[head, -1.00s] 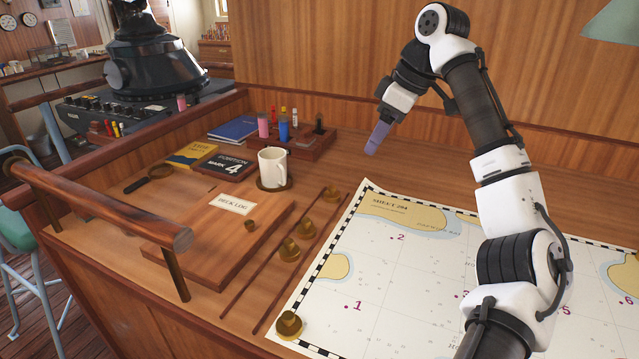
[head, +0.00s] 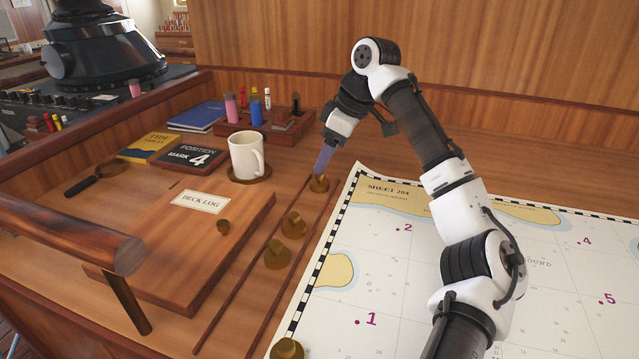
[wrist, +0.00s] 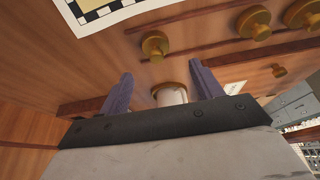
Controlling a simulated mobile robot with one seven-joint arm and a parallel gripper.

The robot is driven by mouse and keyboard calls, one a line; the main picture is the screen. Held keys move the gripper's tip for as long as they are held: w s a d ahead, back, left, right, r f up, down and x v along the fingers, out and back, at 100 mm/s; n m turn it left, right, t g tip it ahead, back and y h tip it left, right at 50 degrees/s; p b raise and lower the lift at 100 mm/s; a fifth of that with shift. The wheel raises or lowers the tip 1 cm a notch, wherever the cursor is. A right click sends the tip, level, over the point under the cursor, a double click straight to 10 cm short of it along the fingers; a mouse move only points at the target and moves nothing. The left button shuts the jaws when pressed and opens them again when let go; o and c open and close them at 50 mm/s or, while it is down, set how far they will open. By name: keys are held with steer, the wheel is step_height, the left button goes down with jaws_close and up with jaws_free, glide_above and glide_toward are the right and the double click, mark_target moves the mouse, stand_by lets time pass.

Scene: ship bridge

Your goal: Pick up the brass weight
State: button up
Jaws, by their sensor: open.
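Several brass weights stand on the wooden chart table. The far one (head: 319,185) is nearest my gripper (head: 323,165); two more, a middle weight (head: 294,225) and a nearer weight (head: 278,255), stand between two thin rods. Another weight (head: 287,349) sits on the chart's near left corner. My gripper points down just above the far weight, in front of it in the head view. In the wrist view my gripper (wrist: 161,69) is open with nothing held. A brass weight (wrist: 155,45) stands just beyond its fingertips, roughly in line with the gap.
A white mug (head: 246,154) on a coaster stands left of my gripper; it also shows between the fingers in the wrist view (wrist: 171,96). The deck log (head: 170,265) lies left of the rods. A pen rack (head: 265,135) stands behind. The chart (head: 400,270) lies right.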

mark_target(320, 180)
steer(key=shift+d+p+x, duration=0.1)
steer(key=shift+p+x, duration=0.15)
steer(key=shift+x, duration=1.35)
steer(key=shift+d+p+x, duration=0.15)
steer(key=shift+p+x, duration=0.05)
steer(key=shift+x, duration=1.4)
steer(key=shift+w+f, duration=0.1)
steer(key=shift+w, duration=0.05)
steer(key=c, duration=1.2)
